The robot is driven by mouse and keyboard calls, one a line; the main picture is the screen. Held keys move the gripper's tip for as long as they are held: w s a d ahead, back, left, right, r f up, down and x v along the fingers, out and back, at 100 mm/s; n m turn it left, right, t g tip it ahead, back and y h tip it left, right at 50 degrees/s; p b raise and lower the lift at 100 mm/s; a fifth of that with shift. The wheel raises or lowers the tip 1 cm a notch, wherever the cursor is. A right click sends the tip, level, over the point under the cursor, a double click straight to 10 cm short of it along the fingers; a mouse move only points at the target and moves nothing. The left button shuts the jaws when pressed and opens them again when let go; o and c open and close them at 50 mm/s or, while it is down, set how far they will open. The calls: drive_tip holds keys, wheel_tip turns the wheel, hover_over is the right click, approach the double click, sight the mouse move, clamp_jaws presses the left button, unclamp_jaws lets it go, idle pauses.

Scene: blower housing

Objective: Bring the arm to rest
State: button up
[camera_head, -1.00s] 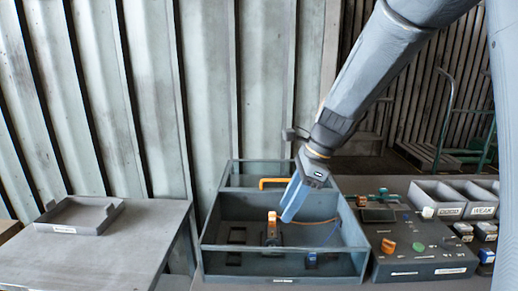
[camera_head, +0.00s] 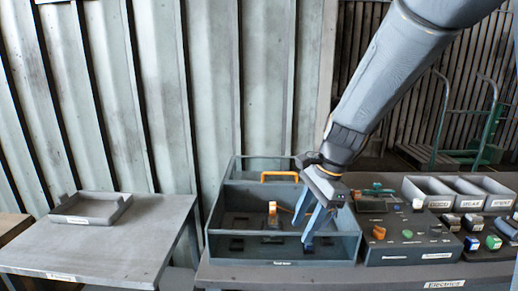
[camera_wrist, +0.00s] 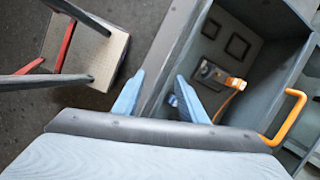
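My gripper (camera_head: 308,222) hangs at the end of my arm, over the front right part of the grey housing box (camera_head: 222,247) in the head view. In the wrist view its two blue fingers (camera_wrist: 160,98) stand apart with nothing between them, above the box wall. Inside the box, a small part with an orange top (camera_head: 272,216) stands on the floor, with an orange wire beside it; this part also shows in the wrist view (camera_wrist: 213,74). An orange handle (camera_head: 279,176) sits at the box's rear divider and shows in the wrist view (camera_wrist: 285,118).
A dark panel (camera_head: 408,250) with coloured parts stands right of the box. Labelled grey bins (camera_head: 428,191) and small coloured blocks are farther right. A side table (camera_head: 95,252) at left holds a shallow tray (camera_head: 90,208). A gap separates the tables.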

drive_tip(key=s+d+f+n+h, duration=0.1)
drive_tip(key=s+d+f+n, duration=0.2)
drive_tip(key=s+n, duration=0.3)
drive_tip(key=s+d+f+n+t+h, duration=0.1)
drive_tip(key=s+d+f+n+h, duration=0.1)
drive_tip(key=s+d+n, duration=0.3)
drive_tip(key=f+n, duration=0.1)
drive_tip(key=n, duration=0.2)
drive_tip(key=shift+s+n, duration=0.3)
drive_tip(key=shift+s, duration=0.1)
